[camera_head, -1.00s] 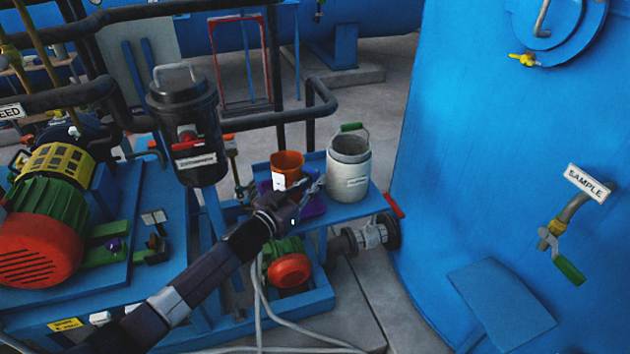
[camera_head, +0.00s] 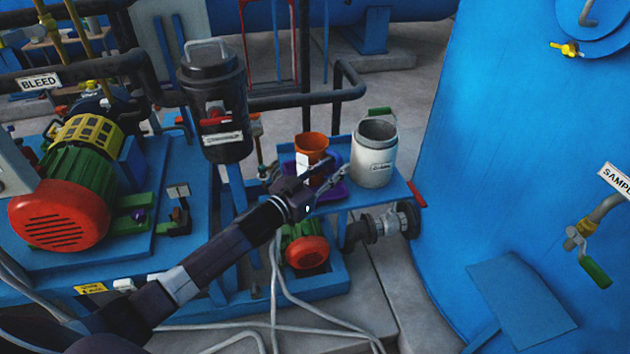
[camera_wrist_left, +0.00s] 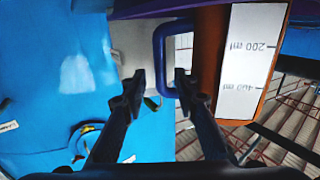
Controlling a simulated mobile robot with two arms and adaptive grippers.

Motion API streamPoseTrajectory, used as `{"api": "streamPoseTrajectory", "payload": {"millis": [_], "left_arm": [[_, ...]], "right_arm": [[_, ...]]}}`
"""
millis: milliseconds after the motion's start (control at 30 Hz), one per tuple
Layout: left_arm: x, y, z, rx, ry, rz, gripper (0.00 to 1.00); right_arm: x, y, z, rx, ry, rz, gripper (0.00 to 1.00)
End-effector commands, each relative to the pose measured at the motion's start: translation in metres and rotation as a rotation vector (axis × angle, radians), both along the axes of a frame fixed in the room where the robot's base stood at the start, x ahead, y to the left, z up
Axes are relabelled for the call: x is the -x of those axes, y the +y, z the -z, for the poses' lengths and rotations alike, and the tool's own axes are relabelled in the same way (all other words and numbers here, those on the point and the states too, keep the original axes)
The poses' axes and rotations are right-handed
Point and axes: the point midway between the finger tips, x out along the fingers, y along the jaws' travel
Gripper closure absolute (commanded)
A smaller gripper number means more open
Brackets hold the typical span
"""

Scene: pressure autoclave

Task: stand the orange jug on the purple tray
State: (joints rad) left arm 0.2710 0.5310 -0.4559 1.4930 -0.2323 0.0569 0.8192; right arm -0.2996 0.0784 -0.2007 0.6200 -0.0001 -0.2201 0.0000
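The orange jug (camera_head: 312,146) is upright at the purple tray (camera_head: 333,192) in the head view, its white label facing left of me. My gripper partly hides its lower part, so I cannot tell whether its base rests fully on the tray. In the left wrist view the jug (camera_wrist_left: 209,45) fills the upper right, with its marked scale and a blue-purple handle (camera_wrist_left: 159,60). My left gripper (camera_wrist_left: 159,82) is open, its fingertips on either side of the handle bar with gaps visible. It also shows in the head view (camera_head: 338,172). My right gripper is not in view.
A pale pail (camera_head: 372,160) with a green grip stands right of the jug on the blue stand (camera_head: 398,186). A black canister (camera_head: 216,100) is to the left. A black pipe (camera_head: 300,98) runs behind. A large blue tank (camera_head: 480,150) is at right.

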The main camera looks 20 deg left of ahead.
Motion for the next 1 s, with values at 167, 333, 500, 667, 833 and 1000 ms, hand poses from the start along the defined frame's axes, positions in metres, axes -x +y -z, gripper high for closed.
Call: {"api": "streamPoseTrajectory", "payload": {"millis": [167, 333, 500, 667, 833, 1000], "left_arm": [[0.036, 0.014, 0.002, -0.002, 0.001, 0.002, 0.73], [0.063, 0.025, 0.002, -0.003, 0.001, 0.001, 0.73], [0.081, 0.033, 0.001, 0.0, 0.001, 0.001, 0.73], [0.088, 0.036, 0.0, -0.001, 0.0, 0.001, 0.73], [0.089, 0.036, -0.001, -0.001, -0.001, 0.001, 0.73], [0.089, 0.036, -0.001, -0.001, 0.0, 0.001, 0.73]], "right_arm": [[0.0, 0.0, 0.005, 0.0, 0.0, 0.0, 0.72], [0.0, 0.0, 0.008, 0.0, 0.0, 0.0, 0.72], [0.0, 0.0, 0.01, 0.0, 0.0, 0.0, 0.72], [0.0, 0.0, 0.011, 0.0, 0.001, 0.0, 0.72], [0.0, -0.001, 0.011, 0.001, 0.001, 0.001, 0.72], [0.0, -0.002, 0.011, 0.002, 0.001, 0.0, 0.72]]}}
